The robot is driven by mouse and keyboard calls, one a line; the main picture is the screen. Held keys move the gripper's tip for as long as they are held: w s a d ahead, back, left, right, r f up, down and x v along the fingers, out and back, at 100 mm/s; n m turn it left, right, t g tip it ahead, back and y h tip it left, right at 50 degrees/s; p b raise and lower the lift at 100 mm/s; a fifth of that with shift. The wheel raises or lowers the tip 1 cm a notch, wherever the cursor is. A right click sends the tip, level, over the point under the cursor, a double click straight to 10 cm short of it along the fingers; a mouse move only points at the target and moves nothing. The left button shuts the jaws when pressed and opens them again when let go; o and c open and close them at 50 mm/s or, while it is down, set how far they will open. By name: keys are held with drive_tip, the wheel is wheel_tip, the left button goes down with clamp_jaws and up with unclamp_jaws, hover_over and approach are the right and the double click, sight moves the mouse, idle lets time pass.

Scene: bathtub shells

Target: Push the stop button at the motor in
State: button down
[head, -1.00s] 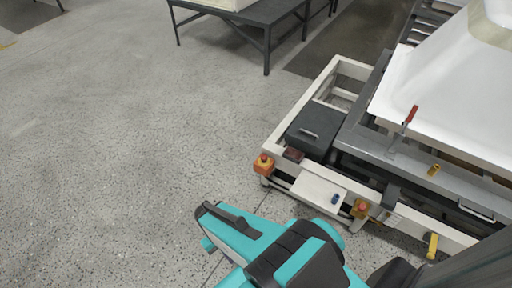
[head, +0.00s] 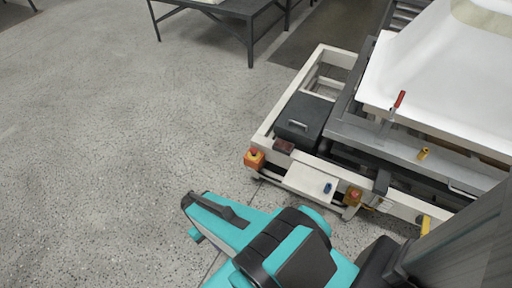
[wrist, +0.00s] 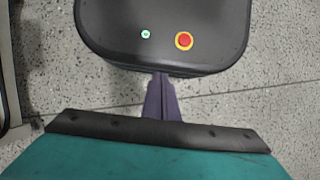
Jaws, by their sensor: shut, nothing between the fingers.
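A red stop button on an orange-yellow box (head: 254,158) sits at the near left corner of the white machine frame. A second red button on a yellow-orange box (head: 353,197) sits farther right on the front rail. In the wrist view, a red button with a yellow ring (wrist: 184,41) and a small green button (wrist: 146,34) are on a dark rounded panel; I cannot tell whether that panel is mine. My gripper (wrist: 160,82) shows as a narrow dark shape, shut and empty, pointing at the panel's near edge. Contact with the panel cannot be judged.
The white frame (head: 266,127) carries a dark box with a handle (head: 302,118) and a light panel with a blue knob (head: 327,188). A white tub shell (head: 430,80) lies behind, near a red-handled clamp (head: 398,99). A dark table (head: 240,12) stands at the back. Floor at left is clear.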

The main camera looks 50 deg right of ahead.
drive_tip(key=w+d+r+n+t+y+b, duration=0.1)
drive_tip(key=w+d+r+t+b, duration=0.1)
drive_tip(key=w+d+b, duration=0.55)
drive_tip(key=w+d+r+t+y+b, duration=0.1)
drive_tip(key=w+d+r+t+b, duration=0.1)
drive_tip(key=w+d, duration=0.95)
drive_tip(key=d+r+n+t+b, duration=0.1)
drive_tip(key=d+r+b, duration=0.3)
drive_tip(key=d, duration=1)
drive_tip(key=d+r+t+h+b, duration=0.1)
drive_tip(key=d+r+t+b, duration=0.2)
drive_tip(key=d+r, duration=0.6)
drive_tip(key=d+b, duration=0.1)
drive_tip(key=d, duration=0.3)
drive_tip(key=shift+s+d+r+n+h, duration=0.25)
drive_tip(key=shift+s+d+n+h, duration=0.05)
drive_tip(key=shift+d+n, duration=0.1)
drive_tip(key=shift+f, duration=0.1)
drive_tip(key=b, duration=0.3)
hover_over(254, 149)
drive_tip(key=s, duration=0.1)
wheel_tip(254, 149, down, 12)
drive_tip(key=shift+r, duration=0.25)
drive_tip(key=shift+s+f, duration=0.1)
drive_tip(key=shift+f, duration=0.9)
